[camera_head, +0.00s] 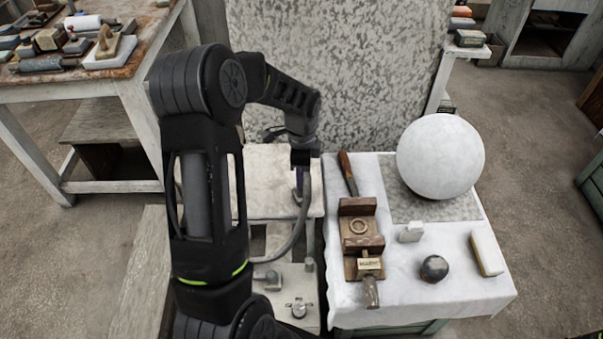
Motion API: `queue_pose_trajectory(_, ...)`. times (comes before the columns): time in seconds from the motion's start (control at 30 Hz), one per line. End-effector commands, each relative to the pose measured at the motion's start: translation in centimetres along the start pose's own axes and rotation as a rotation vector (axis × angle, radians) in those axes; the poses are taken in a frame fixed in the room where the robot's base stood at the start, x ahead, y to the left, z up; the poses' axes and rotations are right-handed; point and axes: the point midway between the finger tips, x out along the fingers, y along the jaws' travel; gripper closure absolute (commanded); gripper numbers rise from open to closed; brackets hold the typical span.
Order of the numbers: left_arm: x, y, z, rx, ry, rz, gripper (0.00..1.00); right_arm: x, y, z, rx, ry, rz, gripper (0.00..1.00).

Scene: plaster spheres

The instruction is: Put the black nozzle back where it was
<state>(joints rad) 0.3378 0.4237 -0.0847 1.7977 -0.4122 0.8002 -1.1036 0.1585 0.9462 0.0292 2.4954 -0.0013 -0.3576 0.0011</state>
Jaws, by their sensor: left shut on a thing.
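My left arm reaches in from the left and bends over toward the back panel. My left gripper (303,160) points down in front of the panel, shut on the black nozzle (299,183). The nozzle is small here and mostly hidden by the gripper. A grey hose (297,232) hangs from it and curves down to a pale unit (292,302) with knobs on it, left of the white-covered table. The nozzle is held in front of a pale, low surface (268,178); I cannot tell whether it touches anything. My right gripper is not in view.
A speckled panel (340,70) stands behind. A cluttered workbench (60,90) is at left.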

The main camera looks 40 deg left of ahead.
Motion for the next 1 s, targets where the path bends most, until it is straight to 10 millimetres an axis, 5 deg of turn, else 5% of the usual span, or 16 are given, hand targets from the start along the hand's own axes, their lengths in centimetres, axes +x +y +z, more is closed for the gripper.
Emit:
queue_pose_trajectory(0.07, 0.4, 0.0, 0.0, 0.000, 0.000, 0.000, 1.00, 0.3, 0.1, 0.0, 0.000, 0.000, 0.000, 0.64)
queue_pose_trajectory(0.1, 0.3, 0.0, 0.0, 0.000, 0.000, 0.000, 0.69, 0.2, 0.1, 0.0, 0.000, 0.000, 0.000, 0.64)
queue_pose_trajectory(0.33, 0.3, 0.0, 0.0, 0.000, 0.000, 0.001, 0.50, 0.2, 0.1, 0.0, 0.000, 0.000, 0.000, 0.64)
queue_pose_trajectory(0.73, -0.5, 0.0, 0.0, 0.000, 0.000, -0.001, 0.50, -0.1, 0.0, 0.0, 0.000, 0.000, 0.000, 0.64)
queue_pose_trajectory(1.0, -4.7, -0.1, -0.1, -0.001, 0.002, -0.004, 0.50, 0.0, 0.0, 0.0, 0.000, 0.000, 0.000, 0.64)
